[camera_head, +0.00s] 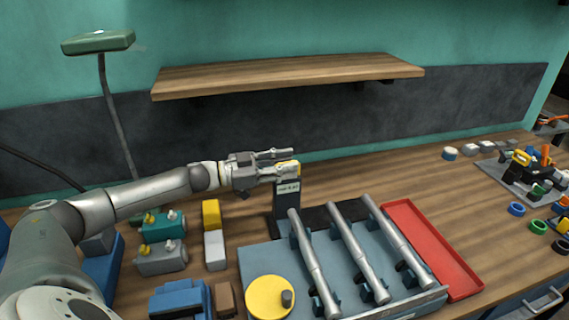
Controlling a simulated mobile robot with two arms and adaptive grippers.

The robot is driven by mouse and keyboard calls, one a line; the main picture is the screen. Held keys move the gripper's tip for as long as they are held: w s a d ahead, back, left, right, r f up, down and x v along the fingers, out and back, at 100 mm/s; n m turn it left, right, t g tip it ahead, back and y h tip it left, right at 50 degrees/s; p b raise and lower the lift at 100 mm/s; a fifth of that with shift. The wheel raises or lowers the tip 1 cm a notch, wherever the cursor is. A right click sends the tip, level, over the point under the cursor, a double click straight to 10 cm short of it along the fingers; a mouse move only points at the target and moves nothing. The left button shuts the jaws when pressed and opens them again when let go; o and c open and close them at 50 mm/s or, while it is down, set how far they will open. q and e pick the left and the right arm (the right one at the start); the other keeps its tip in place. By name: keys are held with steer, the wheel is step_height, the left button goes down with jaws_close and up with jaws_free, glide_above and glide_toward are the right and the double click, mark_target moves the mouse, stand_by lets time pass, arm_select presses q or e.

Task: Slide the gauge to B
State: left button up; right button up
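The gauge (288,188) is a dark upright block with a small light readout and some yellow at its top. It stands at the back left of a blue-grey fixture (262,258), near a dark flat strip (317,214). My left gripper (291,160) is at the gauge's top. Its two fingers are apart, one on the near side and one on the far side, with the yellow part partly hidden between them. I cannot tell whether they touch it. Three metal shafts (357,252) lie side by side on the fixture. No letter B is readable. My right gripper is not in view.
A red tray (432,248) lies right of the fixture. A yellow round knob (269,298) is at its front left. Teal (162,226) and grey (161,258) parts stand left. A wooden shelf (290,76) hangs above.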

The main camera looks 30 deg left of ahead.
arm_select(q)
steer(key=shift+c, duration=0.5)
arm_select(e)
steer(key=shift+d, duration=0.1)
arm_select(q)
jaws_close()
steer(key=shift+r, duration=0.1)
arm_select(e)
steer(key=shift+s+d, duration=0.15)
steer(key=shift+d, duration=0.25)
arm_select(q)
steer(key=shift+d, duration=0.1)
steer(key=x, duration=0.1)
steer(key=p+x, duration=0.1)
steer(key=x, duration=0.2)
steer(key=shift+w+r+p, duration=0.1)
steer(key=shift+r+p, duration=0.25)
steer(key=p+x, duration=0.1)
steer(key=x, duration=0.5)
steer(key=shift+w+d+f, duration=0.15)
steer(key=shift+w+f, duration=0.05)
steer(key=shift+w, duration=0.15)
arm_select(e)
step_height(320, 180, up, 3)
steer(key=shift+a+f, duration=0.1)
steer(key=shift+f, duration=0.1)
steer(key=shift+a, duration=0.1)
